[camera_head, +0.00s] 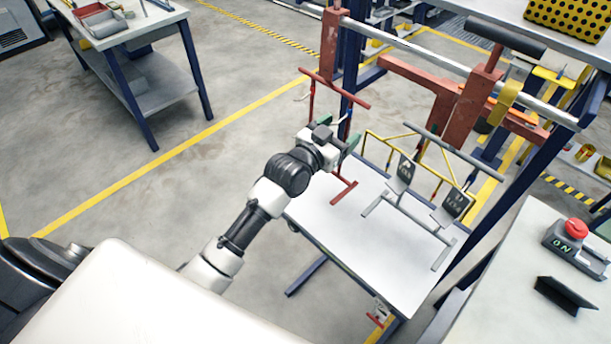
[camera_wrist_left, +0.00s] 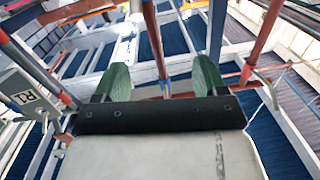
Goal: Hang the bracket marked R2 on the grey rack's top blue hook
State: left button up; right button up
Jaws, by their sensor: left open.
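The grey rack (camera_head: 411,211) stands on the white table (camera_head: 330,225), with a long top bar and two feet. Two dark marked plates, one at left (camera_head: 403,171) and one at right (camera_head: 452,206), show against it; I cannot read their marks surely. A red rack (camera_head: 335,88) with a crossbar stands left of it. My left gripper (camera_head: 345,150) is at the red rack's post, its green fingers apart. In the left wrist view the open gripper (camera_wrist_left: 163,80) has a red bar (camera_wrist_left: 153,40) beyond and between its fingers. A plate marked R1 (camera_wrist_left: 27,97) is at the left. I cannot identify R2 or the top blue hook.
Yellow tubing (camera_head: 385,140) runs behind the plates. A large red frame (camera_head: 460,105) and a metal rail (camera_head: 440,62) stand behind. A red button box (camera_head: 575,245) and a small black stand (camera_head: 563,293) are on the right table. Open floor lies at left.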

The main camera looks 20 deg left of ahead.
pick_arm(q)
jog(key=shift+s+a+f, duration=0.2)
jog(key=shift+f, duration=0.55)
jog(key=f+b+v, duration=0.2)
jog(key=v, duration=0.8)
jog(key=shift+g+b, duration=0.4)
pick_arm(e)
jog(key=shift+w+d+f, duration=0.1)
jog(key=shift+w+f, duration=0.15)
jog(key=shift+f, duration=0.4)
jog(key=shift+w+a+f, duration=0.1)
jog(key=shift+w+f, duration=0.15)
jog(key=shift+f, duration=0.45)
jog(key=shift+w+d+f, duration=0.1)
jog(key=shift+w+f, duration=0.15)
jog(key=shift+f, duration=0.4)
